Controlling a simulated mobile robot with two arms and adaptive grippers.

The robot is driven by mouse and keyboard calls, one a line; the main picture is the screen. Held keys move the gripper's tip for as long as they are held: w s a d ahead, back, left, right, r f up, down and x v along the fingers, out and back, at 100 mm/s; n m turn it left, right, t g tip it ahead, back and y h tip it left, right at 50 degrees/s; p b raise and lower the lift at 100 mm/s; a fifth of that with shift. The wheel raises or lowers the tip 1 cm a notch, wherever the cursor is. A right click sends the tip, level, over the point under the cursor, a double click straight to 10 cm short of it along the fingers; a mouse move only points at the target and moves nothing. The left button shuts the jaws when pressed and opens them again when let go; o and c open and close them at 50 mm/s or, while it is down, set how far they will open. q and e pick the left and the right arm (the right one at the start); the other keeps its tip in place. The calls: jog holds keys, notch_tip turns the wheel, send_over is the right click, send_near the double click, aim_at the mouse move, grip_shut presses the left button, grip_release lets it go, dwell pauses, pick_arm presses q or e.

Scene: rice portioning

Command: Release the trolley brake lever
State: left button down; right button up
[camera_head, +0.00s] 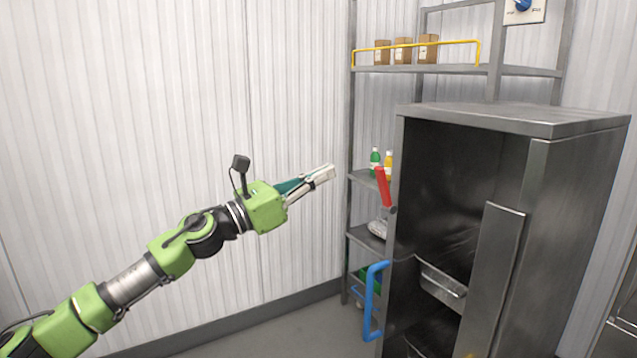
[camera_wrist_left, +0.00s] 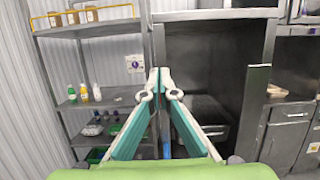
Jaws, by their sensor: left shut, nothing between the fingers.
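The red brake lever (camera_head: 383,187) sticks up from the left side of the steel trolley (camera_head: 570,122), tilted a little to the left. Below it a blue handle (camera_head: 373,300) stands out from the same side. My left gripper (camera_head: 328,173) is shut and empty, apart from the lever and to its left in the head view. In the left wrist view my left gripper (camera_wrist_left: 161,88) points toward the trolley (camera_wrist_left: 215,14). The blue handle (camera_wrist_left: 166,130) shows between its fingers there. My right gripper is not in view.
A metal shelf rack (camera_head: 420,69) with small brown boxes (camera_head: 403,50) stands behind the trolley. A green bottle (camera_head: 375,160) and an orange one are on a lower shelf. A white ribbed wall (camera_head: 150,100) runs behind my left arm. Floor is free left of the rack.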

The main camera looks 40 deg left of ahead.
pick_arm(q)
jog(key=shift+s+a+r, duration=0.1)
jog(key=shift+s+r, duration=0.1)
jog(key=shift+s, duration=0.15)
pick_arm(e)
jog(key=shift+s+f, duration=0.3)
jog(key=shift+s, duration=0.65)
pick_arm(q)
jog(key=shift+w+a+f, duration=0.1)
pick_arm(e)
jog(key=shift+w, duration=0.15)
